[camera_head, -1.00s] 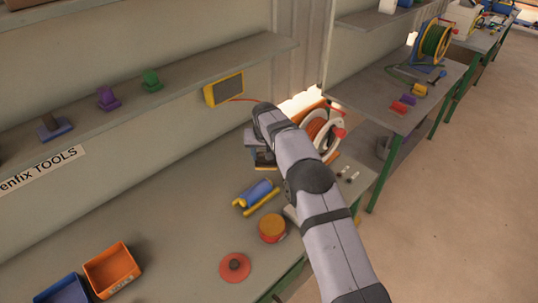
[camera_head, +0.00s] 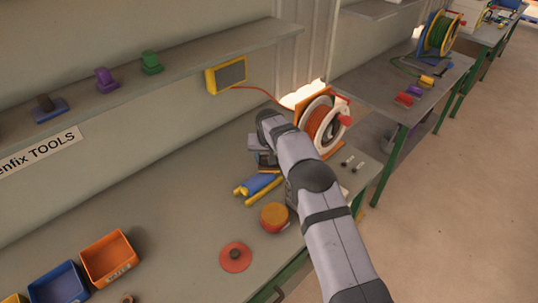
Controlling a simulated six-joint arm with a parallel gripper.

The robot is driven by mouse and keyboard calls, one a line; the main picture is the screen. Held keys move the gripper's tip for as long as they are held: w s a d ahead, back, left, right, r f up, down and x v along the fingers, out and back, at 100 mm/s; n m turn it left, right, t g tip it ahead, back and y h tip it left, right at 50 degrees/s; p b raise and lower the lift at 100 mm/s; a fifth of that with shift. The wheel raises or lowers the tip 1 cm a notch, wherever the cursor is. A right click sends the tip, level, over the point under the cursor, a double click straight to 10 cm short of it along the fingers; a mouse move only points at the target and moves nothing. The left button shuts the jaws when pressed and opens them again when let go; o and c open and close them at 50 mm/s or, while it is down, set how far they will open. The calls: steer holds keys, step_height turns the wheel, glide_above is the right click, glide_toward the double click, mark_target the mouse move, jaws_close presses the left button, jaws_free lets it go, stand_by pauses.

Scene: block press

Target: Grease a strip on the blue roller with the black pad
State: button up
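The blue roller (camera_head: 257,184) lies in a yellow holder (camera_head: 265,189) on the bench, in the middle of the picture. My gripper (camera_head: 268,159) is at the roller's far end, close to it; I cannot tell whether it touches. My own arm covers much of the gripper, and its fingers are too small and dark to read. I cannot make out a black pad clearly; a dark part shows under the gripper, but I cannot tell whether it is the pad.
A round orange-and-yellow tin (camera_head: 274,217) and a red disc with a dark knob (camera_head: 235,257) stand in front of the roller. A cable reel (camera_head: 322,125) stands behind. Orange (camera_head: 110,260) and blue (camera_head: 58,285) bins are at left. The bench between is clear.

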steer(key=shift+s+a+f+b, duration=0.15)
steer(key=shift+s+a+b, duration=0.8)
steer(key=shift+s+a, duration=2.9)
steer(key=shift+w+d+p, duration=1.1)
steer(key=shift+w+d, duration=2.7)
steer(key=shift+w+d+r, duration=0.1)
steer(key=shift+r, duration=0.25)
steer(key=shift+w+r+p, duration=0.1)
steer(key=shift+r+p, duration=0.35)
steer(key=shift+r, duration=0.45)
steer(key=shift+r+p, duration=1.75)
steer(key=shift+r, duration=1.1)
steer(key=shift+f, duration=0.1)
